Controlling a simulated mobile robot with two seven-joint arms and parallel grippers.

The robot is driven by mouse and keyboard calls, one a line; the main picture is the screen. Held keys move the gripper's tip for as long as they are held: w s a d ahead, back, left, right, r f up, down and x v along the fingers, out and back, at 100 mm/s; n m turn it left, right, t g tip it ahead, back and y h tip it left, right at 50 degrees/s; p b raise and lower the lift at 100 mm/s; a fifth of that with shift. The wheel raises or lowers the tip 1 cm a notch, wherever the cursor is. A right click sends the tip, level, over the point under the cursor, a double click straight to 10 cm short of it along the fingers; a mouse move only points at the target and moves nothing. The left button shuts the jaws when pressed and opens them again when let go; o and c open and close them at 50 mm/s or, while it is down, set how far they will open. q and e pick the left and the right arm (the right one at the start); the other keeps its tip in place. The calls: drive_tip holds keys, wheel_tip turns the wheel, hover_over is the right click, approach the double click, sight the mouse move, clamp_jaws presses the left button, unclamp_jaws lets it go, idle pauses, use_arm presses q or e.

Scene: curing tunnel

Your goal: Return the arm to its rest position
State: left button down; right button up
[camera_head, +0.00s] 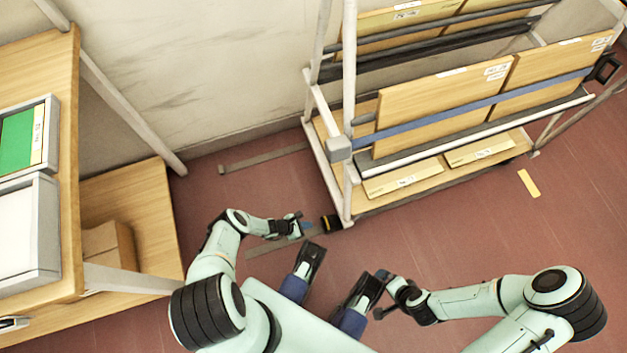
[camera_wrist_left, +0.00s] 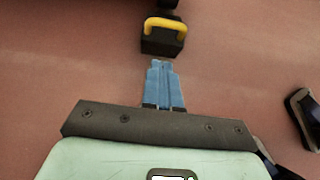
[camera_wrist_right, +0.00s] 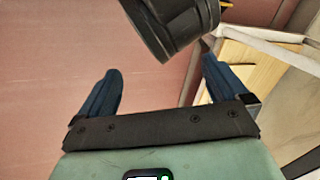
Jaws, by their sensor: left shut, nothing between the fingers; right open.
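My left gripper (camera_head: 307,226) hangs over the red floor beside the near corner of the wheeled rack, close to its caster (camera_head: 332,223). In the left wrist view its blue fingers (camera_wrist_left: 163,66) are together with nothing between them. The caster's black body and yellow lever (camera_wrist_left: 164,30) lie just ahead of the tips; I cannot tell the exact gap. My right gripper (camera_head: 379,294) is low in front of my base, at the end of my bent right arm. In the right wrist view its fingers (camera_wrist_right: 162,72) are wide apart and empty.
The wheeled rack (camera_head: 345,148) carries upright wooden panels (camera_head: 440,105). A wooden bench (camera_head: 62,150) with trays and a green panel (camera_head: 18,140) stands at the left, a box (camera_head: 108,243) on its lower shelf. A yellow floor strip (camera_head: 529,184) lies right; floor there is free.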

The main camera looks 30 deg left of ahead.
use_arm(q)
drive_tip(key=p+v, duration=0.2)
drive_tip(key=v, duration=0.4)
drive_tip(key=shift+p, duration=0.3)
use_arm(e)
drive_tip(key=s+a+r+g, duration=0.1)
drive_tip(key=s+a+r, duration=0.1)
drive_tip(key=s+r, duration=0.2)
drive_tip(key=shift+s+a+g+y, duration=0.3)
drive_tip(key=shift+s+y, duration=0.1)
drive_tip(key=shift+s, duration=0.25)
use_arm(q)
drive_tip(key=shift+a, duration=0.15)
